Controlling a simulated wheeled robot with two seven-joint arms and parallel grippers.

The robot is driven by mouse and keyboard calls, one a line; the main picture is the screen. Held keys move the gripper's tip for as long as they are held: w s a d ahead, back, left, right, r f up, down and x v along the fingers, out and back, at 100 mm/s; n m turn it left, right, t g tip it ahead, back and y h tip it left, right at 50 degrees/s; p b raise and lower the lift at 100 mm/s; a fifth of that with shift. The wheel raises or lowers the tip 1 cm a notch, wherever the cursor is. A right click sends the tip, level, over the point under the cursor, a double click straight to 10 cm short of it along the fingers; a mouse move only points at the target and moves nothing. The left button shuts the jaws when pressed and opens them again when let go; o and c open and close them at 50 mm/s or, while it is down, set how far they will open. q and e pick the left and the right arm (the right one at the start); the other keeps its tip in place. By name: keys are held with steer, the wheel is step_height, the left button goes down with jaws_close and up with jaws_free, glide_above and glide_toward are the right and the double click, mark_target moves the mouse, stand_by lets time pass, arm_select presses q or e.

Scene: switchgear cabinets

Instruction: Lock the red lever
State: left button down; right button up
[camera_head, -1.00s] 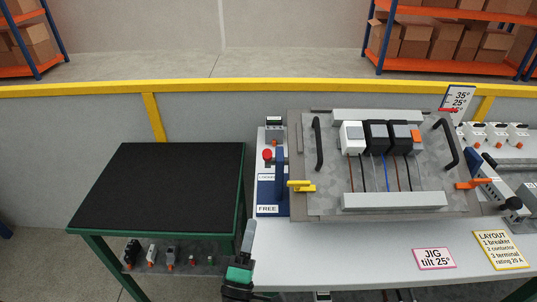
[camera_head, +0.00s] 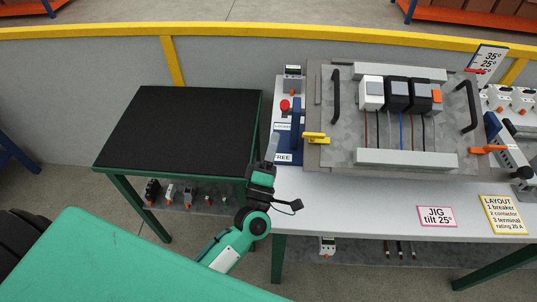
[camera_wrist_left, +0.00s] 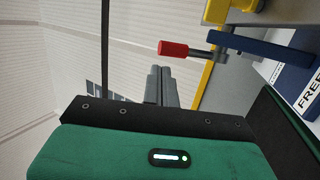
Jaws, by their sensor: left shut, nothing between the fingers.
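The red lever (camera_head: 285,105) shows as a small red grip beside the upright blue bracket (camera_head: 297,118), left of the tilted jig plate. In the left wrist view the lever (camera_wrist_left: 173,49) is a red cylinder on a dark rod, beside a blue bar and a yellow block. My left gripper (camera_head: 273,142) is shut and empty, near the table edge and below the lever in the picture. In the left wrist view its grey fingertips (camera_wrist_left: 160,72) are together, apart from the red grip and just below it in the picture. My right gripper is out of view.
A yellow clamp (camera_head: 316,138) juts from the jig plate (camera_head: 340,150). A black-topped table (camera_head: 185,125) stands left.

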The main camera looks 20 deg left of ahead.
mark_target(282, 107)
arm_select(q)
steer(key=p+x, duration=0.2)
steer(key=x, duration=0.3)
steer(key=shift+s+r, duration=0.1)
steer(key=shift+s, duration=0.05)
steer(key=shift+w+r, duration=0.15)
steer(key=shift+w, duration=0.55)
steer(key=shift+r+p, duration=0.15)
steer(key=shift+p, duration=0.15)
steer(key=shift+w+a+r, duration=0.1)
steer(key=shift+w+r, duration=0.15)
steer(key=shift+r, duration=0.15)
steer(key=w+r, duration=0.1)
steer(key=w+a+r+p, duration=0.1)
steer(key=w+r, duration=0.1)
steer(key=w+r+p, duration=0.1)
steer(key=w, duration=0.1)
steer(key=shift+w+a+r, duration=0.1)
steer(key=shift+a+r, duration=0.1)
steer(key=shift+a, duration=0.05)
steer(key=w+a+b, duration=0.2)
steer(key=w, duration=0.5)
steer(key=shift+w+a+r+b, duration=0.15)
steer(key=shift+w+r+b, duration=0.25)
